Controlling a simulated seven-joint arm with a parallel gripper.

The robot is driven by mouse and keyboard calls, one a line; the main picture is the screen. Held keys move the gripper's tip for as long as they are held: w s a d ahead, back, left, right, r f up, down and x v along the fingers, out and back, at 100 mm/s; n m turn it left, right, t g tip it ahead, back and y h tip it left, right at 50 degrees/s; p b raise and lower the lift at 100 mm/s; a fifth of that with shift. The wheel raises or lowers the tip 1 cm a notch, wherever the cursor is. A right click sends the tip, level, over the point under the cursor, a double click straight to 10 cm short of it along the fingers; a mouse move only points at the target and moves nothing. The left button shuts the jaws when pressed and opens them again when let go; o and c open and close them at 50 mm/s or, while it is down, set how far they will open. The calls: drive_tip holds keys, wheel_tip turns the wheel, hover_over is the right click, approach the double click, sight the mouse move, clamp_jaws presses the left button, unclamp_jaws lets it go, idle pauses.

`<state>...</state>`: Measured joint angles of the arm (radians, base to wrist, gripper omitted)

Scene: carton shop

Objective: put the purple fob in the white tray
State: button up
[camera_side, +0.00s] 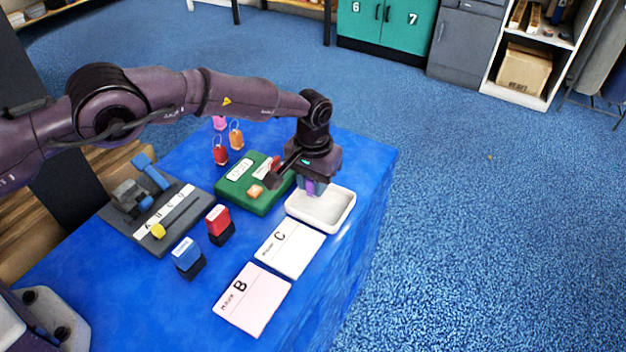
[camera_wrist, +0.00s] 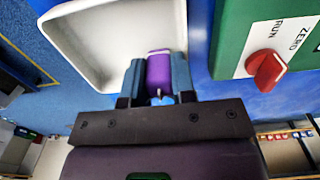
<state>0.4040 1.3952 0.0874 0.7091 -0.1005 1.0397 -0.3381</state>
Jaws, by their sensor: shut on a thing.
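The purple fob (camera_wrist: 159,70) is held between the two blue-grey fingers of my gripper (camera_wrist: 158,82). In the side view my gripper (camera_side: 311,187) points down over the back left part of the white tray (camera_side: 345,215), with a bit of the purple fob (camera_side: 310,188) showing between its fingers. In the wrist view the fob overlaps the pale floor of the white tray (camera_wrist: 62,48). The fob's lower end is hard to see, so I cannot tell whether it touches the tray.
A green box (camera_side: 236,187) with a red knob (camera_wrist: 266,69) stands left of the tray. Card C (camera_side: 290,260) and card B (camera_side: 252,312) lie in front. A red stamp (camera_side: 219,219), blue stamp (camera_side: 187,255) and grey panel (camera_side: 185,222) are further left. Red and orange (camera_side: 236,138) fobs are behind.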

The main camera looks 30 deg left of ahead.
drive_tip(key=o, duration=0.9)
drive_tip(key=shift+f, duration=0.1)
wheel_tip(320, 180, up, 12)
drive_tip(key=shift+r, duration=0.2)
